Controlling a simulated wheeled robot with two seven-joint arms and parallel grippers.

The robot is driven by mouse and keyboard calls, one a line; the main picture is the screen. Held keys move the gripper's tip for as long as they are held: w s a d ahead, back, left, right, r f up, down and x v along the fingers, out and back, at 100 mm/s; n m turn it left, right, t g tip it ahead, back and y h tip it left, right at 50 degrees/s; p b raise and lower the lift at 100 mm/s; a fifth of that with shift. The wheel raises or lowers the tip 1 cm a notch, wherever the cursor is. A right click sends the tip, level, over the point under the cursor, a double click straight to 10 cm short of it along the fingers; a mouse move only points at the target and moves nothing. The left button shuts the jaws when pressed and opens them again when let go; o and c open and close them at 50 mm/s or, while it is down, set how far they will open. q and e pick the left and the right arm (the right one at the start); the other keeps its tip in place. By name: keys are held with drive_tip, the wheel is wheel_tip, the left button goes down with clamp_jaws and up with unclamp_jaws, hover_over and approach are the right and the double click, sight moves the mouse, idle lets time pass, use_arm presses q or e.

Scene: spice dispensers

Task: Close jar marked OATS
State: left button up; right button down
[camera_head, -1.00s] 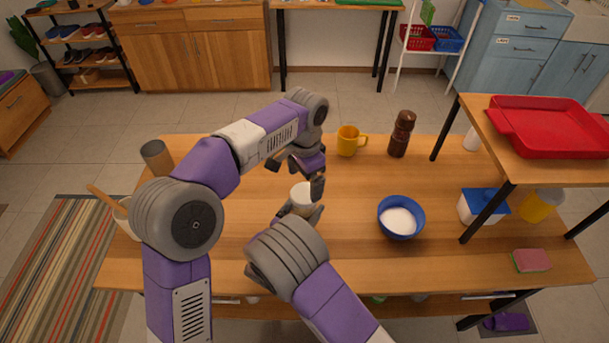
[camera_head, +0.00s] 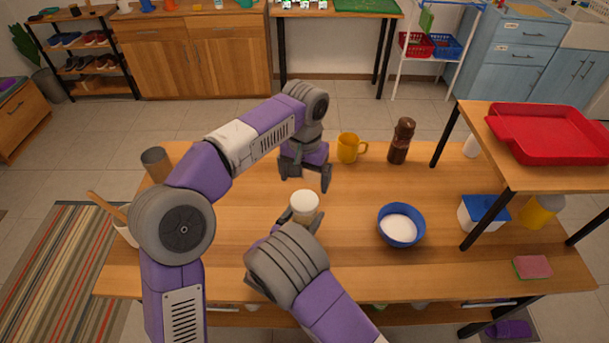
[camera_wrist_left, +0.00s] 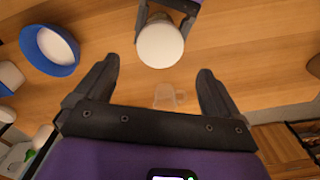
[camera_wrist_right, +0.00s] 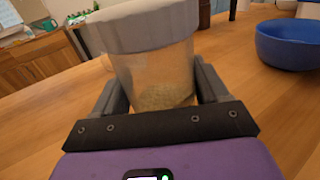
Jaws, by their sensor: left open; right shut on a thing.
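A clear jar (camera_wrist_right: 155,75) with pale grains inside stands between the fingers of my right gripper (camera_head: 285,237), which is shut on it. A white lid (camera_head: 304,200) sits on top of the jar; it shows from above in the left wrist view (camera_wrist_left: 160,45). I cannot tell how tightly it is seated. No OATS marking is readable. My left gripper (camera_head: 306,181) is open and empty, behind the jar and apart from the lid. A small clear cup (camera_wrist_left: 166,97) shows between its fingers in the left wrist view, on the table beyond them.
A blue bowl (camera_head: 401,224) of white powder stands right of the jar. A yellow mug (camera_head: 350,148) and a brown grinder (camera_head: 402,142) stand behind. A raised shelf with a red tray (camera_head: 548,133) is at the right.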

sight(305, 199)
use_arm(q)
drive_tip(key=shift+f, duration=3.95)
drive_tip(key=c, duration=1.1)
drive_tip(key=o, duration=1.2)
drive_tip(key=shift+c, duration=0.2)
wheel_tip(305, 199, up, 12)
use_arm(e)
unclamp_jaws()
